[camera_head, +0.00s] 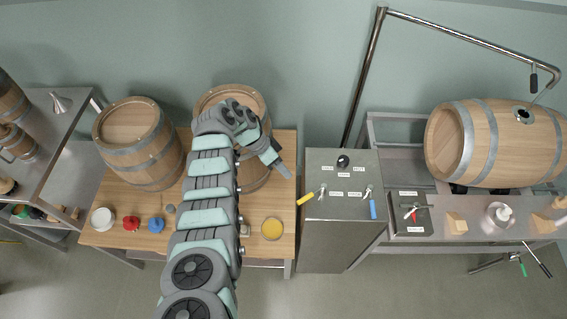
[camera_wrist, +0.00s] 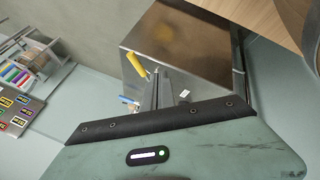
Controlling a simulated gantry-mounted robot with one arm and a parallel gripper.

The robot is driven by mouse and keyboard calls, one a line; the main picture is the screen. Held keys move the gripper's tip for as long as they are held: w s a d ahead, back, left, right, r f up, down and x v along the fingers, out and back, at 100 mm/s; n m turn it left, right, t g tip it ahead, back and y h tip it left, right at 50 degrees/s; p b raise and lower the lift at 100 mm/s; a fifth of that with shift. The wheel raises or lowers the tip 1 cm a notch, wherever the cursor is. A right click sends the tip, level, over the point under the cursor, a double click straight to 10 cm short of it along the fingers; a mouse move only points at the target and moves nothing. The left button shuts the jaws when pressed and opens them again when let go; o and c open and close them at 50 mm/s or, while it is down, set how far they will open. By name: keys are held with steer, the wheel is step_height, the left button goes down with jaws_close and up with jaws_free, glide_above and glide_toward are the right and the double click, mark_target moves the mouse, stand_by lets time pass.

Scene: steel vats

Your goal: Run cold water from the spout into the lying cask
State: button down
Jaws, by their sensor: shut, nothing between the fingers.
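A wooden cask (camera_head: 490,140) with steel hoops lies on its side on the steel bench at the right. A dark bung opening (camera_head: 523,114) shows on its top. A steel pipe spout (camera_head: 470,38) rises behind the steel box and bends down near that opening; I cannot tell whether water runs. The steel box (camera_head: 340,235) carries a black knob (camera_head: 343,161) between small labels, a yellow lever (camera_head: 306,198) and a blue lever (camera_head: 373,209). My gripper (camera_head: 285,172) is shut and empty, left of the box. In the wrist view my fingers (camera_wrist: 157,92) appear near the yellow lever (camera_wrist: 137,65).
A wooden table (camera_head: 260,190) holds two upright casks (camera_head: 138,143), red and blue items and a yellow-filled dish (camera_head: 272,228). A control plate (camera_head: 410,213) with a red-handled switch, wooden blocks (camera_head: 456,223) and a white-topped vessel (camera_head: 498,214) stand before the lying cask.

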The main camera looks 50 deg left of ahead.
steer(key=w+d+f+p, duration=0.1)
steer(key=d+f+p, duration=0.2)
steer(key=d, duration=0.3)
steer(key=shift+f, duration=0.8)
steer(key=shift+r+p, duration=0.1)
steer(key=shift+p, duration=0.3)
